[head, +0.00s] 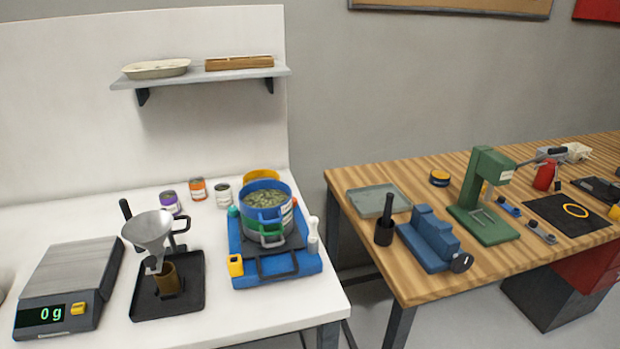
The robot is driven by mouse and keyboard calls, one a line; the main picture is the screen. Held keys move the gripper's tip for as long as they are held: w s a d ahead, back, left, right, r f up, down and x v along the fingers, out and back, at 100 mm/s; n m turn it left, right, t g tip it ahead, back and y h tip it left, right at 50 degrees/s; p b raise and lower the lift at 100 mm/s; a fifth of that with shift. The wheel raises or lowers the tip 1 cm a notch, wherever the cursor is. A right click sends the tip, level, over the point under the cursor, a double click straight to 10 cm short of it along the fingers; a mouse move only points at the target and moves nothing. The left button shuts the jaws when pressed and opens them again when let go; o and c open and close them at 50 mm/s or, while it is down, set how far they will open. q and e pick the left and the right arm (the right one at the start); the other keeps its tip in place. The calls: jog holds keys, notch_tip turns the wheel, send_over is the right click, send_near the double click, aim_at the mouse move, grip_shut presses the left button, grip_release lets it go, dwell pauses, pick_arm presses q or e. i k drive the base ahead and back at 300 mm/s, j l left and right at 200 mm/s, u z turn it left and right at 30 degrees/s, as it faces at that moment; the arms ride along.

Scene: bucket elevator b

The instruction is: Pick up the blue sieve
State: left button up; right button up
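The blue sieve (265,190) is the top ring of a stack on the right part of the white table. Neither of my grippers shows in the head view.
A scale (68,285) reading 0 g and a funnel (147,232) over a black tray (185,300) stand left of the stack. Small jars (198,190) stand behind. A shelf (200,78) hangs above. A wooden workbench (390,270) with tools stands right, across a gap.

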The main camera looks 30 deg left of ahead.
aim_at(265, 200)
jog(key=u, duration=1.25)
